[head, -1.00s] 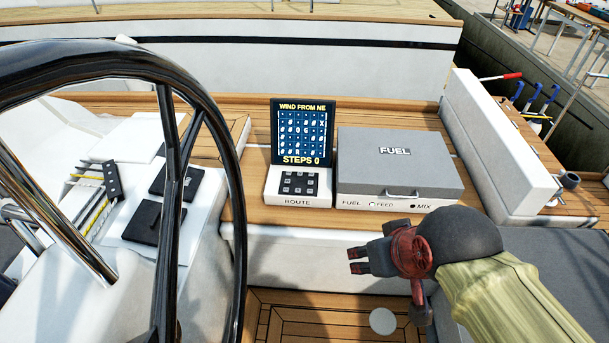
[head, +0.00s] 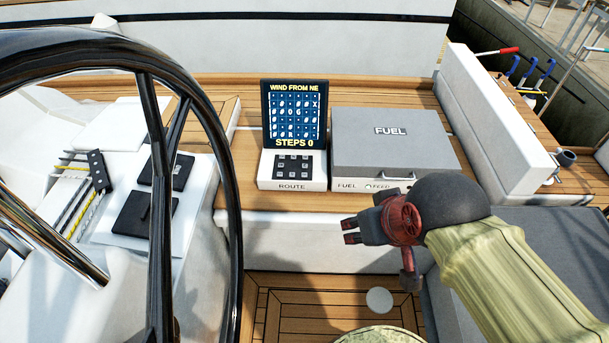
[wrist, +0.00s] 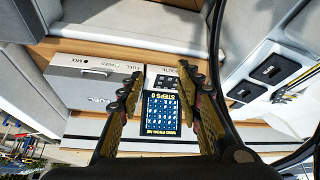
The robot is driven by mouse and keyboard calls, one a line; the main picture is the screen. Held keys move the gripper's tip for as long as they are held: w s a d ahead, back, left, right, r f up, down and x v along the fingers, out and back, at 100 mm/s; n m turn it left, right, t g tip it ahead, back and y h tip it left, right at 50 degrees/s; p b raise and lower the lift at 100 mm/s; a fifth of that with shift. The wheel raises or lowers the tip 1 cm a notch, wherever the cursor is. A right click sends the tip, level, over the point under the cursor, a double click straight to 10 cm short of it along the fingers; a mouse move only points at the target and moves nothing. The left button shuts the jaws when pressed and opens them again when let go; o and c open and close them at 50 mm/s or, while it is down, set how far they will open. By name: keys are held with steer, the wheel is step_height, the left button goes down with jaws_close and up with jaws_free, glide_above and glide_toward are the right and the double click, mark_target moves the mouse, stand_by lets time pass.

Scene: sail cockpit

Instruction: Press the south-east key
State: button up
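The ROUTE box (head: 292,185) stands on the wooden ledge, with a black keypad of several small keys (head: 293,167) on its sloping top. The key letters are too small to read, so I cannot tell which key is south-east by its label. A dark screen (head: 294,114) behind it reads "WIND FROM NE" and "STEPS 0" over a grid. My gripper (head: 350,232) is right of and nearer than the box, apart from it. In the wrist view, which is upside down, its fingers (wrist: 162,80) are spread with nothing between them; the keypad (wrist: 163,82) and screen (wrist: 161,112) show beyond.
A grey-lidded FUEL box (head: 392,140) stands right beside the ROUTE box. The black steering wheel (head: 236,215) rises at the left, in front of a white console with black panels (head: 150,214). A white seat back (head: 490,120) stands at the right. Wooden floor lies below.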

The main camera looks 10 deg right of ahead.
jaws_close()
stand_by(1.5)
